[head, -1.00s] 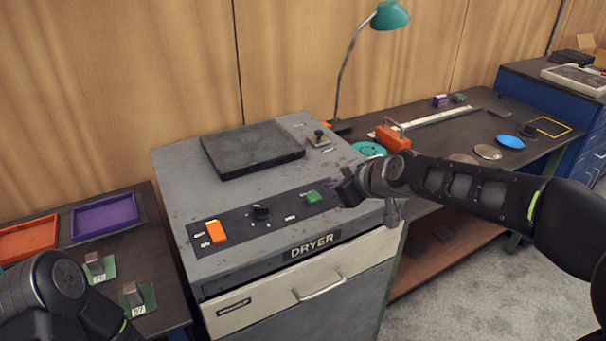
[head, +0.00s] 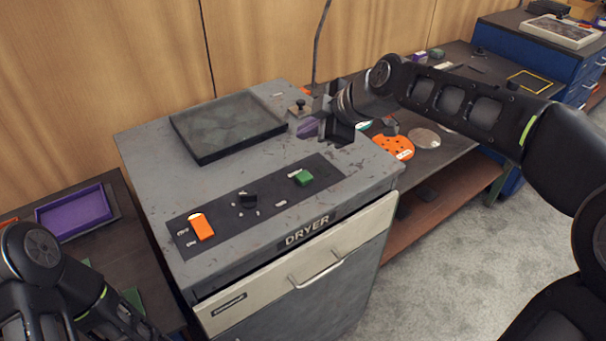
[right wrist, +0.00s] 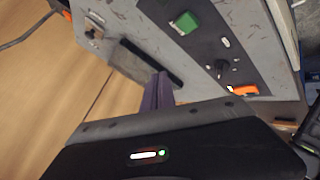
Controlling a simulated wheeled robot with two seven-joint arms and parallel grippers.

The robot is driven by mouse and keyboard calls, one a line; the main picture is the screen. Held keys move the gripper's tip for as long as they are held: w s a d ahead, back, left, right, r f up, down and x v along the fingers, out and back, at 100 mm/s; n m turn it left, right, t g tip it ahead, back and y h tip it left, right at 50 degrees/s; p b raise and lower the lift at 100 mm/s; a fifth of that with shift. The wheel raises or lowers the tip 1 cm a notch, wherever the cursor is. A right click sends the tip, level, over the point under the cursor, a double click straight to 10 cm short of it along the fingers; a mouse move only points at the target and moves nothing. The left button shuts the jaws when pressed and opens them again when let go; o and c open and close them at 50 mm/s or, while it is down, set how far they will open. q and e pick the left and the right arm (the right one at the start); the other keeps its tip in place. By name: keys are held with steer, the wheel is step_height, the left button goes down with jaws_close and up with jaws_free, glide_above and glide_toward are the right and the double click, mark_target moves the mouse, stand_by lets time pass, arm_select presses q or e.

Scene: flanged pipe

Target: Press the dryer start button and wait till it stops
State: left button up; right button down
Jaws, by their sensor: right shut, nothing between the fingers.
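The grey dryer (head: 150,150) stands in the middle of the head view, with a dark control strip along its front top edge. A green button (head: 303,178) is on the strip's right part; it also shows in the right wrist view (right wrist: 184,23). My right gripper (head: 308,128) is behind and slightly right of the green button, apart from it. Its purple fingers (right wrist: 158,92) are shut and empty in the right wrist view. My left arm shows at the lower left of the head view, but its gripper is out of sight.
An orange switch (head: 202,228) and a black knob (head: 248,200) share the strip. A purple tray (head: 75,212) is on the left table.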

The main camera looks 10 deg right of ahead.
steer(key=shift+s, duration=0.1)
steer(key=b, duration=0.5)
glide_above(307, 178)
step_height(307, 178, down, 8)
steer(key=shift+r, duration=0.1)
steer(key=shift+f+b, duration=0.4)
steer(key=shift+f, duration=0.05)
stand_by(1.6)
steer(key=shift+f+b, duration=0.4)
steer(key=shift+b, duration=0.35)
steer(key=shift+f+b, duration=0.5)
steer(key=shift+b, duration=0.15)
stand_by(0.5)
steer(key=shift+r, duration=0.15)
steer(key=shift+r+p, duration=0.4)
steer(key=shift+r, duration=0.35)
